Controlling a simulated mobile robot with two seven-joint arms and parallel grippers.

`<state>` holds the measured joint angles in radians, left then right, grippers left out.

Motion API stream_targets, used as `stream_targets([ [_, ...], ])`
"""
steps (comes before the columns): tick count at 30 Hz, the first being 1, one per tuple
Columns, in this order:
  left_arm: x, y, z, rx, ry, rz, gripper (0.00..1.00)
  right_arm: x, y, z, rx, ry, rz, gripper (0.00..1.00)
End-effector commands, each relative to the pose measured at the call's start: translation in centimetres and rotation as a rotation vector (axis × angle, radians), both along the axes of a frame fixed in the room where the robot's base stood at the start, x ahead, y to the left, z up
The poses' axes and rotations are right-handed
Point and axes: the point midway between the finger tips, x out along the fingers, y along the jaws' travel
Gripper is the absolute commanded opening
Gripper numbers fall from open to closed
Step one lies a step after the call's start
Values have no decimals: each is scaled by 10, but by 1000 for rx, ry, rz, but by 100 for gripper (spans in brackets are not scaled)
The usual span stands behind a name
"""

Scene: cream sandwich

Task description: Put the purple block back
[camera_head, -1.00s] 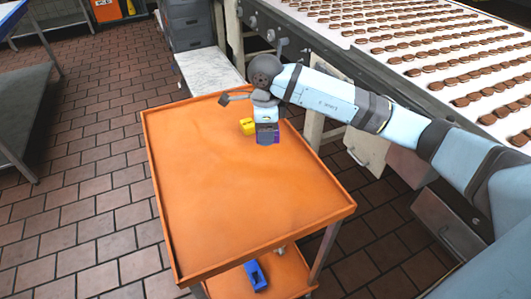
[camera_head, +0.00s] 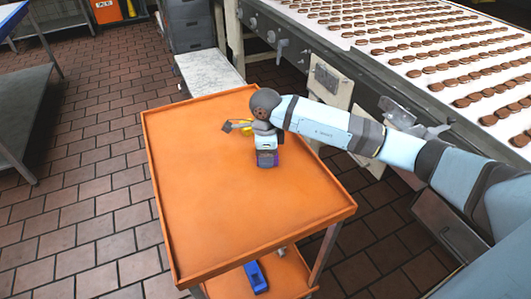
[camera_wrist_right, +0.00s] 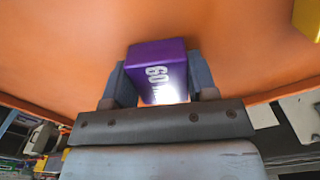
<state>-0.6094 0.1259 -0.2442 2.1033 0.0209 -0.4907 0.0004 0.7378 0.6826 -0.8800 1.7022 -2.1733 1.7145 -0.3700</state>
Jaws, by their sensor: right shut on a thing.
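The purple block (camera_wrist_right: 155,70), with white digits on its face, sits between the two fingers of my right gripper (camera_wrist_right: 160,82) in the right wrist view. The gripper is shut on it. In the head view my right gripper (camera_head: 267,160) is over the orange cart top (camera_head: 210,210), right of its middle. Only a thin purple edge of the block (camera_head: 279,159) shows there, the rest hidden by the gripper. I cannot tell whether the block touches the surface. My left gripper is not in view.
A blue object (camera_head: 256,276) lies on the lower shelf. The front and left of the cart top are clear. A conveyor (camera_head: 430,50) with chocolate sandwiches runs at right.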

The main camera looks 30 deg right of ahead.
Motion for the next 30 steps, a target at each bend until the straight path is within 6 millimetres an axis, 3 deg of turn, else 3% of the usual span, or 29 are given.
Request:
stream_targets([
  [1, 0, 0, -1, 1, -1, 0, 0, 0, 0, -1, 0, 0, 0, 57],
  [4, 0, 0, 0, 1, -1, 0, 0, 0, 0, -1, 0, 0, 0, 78],
  [11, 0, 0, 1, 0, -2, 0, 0, 0, 0, 0, 0, 0, 0, 78],
  [16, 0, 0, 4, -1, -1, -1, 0, 1, 0, 10, 0, -2, 1, 78],
  [30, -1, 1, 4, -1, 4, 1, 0, 0, 0, 103, 0, -3, 0, 78],
])
